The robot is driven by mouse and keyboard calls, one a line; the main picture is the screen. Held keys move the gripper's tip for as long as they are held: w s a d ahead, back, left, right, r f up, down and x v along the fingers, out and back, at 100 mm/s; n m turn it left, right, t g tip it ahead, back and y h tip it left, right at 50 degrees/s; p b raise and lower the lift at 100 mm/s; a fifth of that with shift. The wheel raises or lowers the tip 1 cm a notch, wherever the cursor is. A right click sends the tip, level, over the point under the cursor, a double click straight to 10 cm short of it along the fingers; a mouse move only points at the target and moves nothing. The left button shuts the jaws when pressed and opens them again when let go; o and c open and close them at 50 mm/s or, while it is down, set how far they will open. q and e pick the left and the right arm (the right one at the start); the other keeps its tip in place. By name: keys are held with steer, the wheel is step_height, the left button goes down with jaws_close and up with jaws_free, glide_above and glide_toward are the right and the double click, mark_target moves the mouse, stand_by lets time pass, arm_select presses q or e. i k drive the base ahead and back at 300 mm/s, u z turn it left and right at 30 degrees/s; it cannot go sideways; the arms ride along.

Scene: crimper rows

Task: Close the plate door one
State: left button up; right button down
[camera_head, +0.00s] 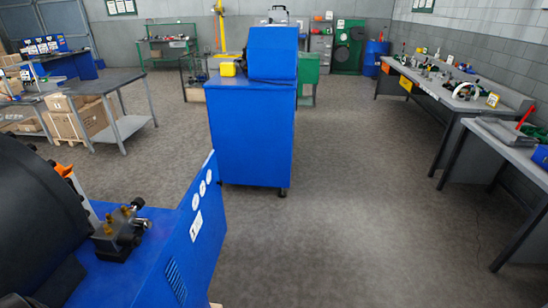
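A blue crimper machine (178,255) stands close at the lower left. Its side panel carries several round white stickers, a label and vent slots. A large black rounded part (35,215) sits on top of it at the left edge, cut off by the frame. A black fitting with brass knobs (118,235) is mounted beside it. A second blue machine (250,125) stands ahead near the middle, with a blue housing (272,53) on top. I cannot tell which part is plate door one, or whether it is open. Neither of my grippers is in view.
A long workbench (437,88) with tools runs along the right wall, with another bench (515,145) nearer. Grey tables (105,82) and cardboard boxes (90,118) are at the left. The floor (345,205) between the blue machines and right benches is clear.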

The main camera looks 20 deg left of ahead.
mark_target(204, 220)
steer(key=u, duration=0.1)
steer(key=i, duration=1.4)
steer(key=u, duration=0.4)
